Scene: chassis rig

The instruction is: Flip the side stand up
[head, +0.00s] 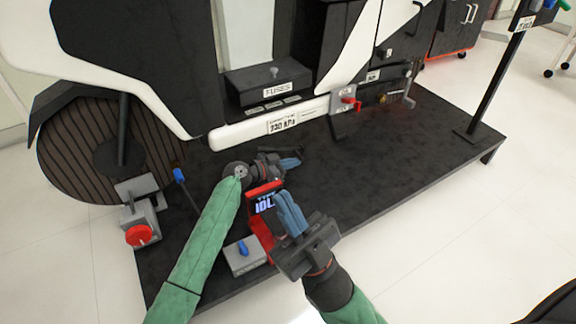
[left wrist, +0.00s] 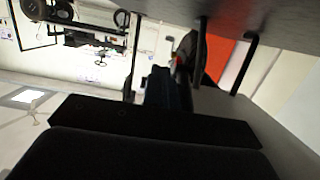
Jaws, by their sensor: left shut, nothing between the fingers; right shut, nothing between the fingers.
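A dark angled leg, which looks like the side stand (head: 338,129), hangs below the white sill in the head view, beside a red lever (head: 350,102). Its foot is close to the platform, but I cannot tell if it touches. My left gripper (head: 294,162) is shut and empty, low over the platform, left of and nearer than the leg. My right gripper (head: 289,211) is shut and empty, nearer still, beside a red-framed display. In the left wrist view, the dark left fingers (left wrist: 163,88) show, and I cannot make out the stand.
The red-framed display (head: 264,203) stands between the grippers. The black platform (head: 400,165) is bare to the right. A dark post (head: 495,82) rises at its right end.

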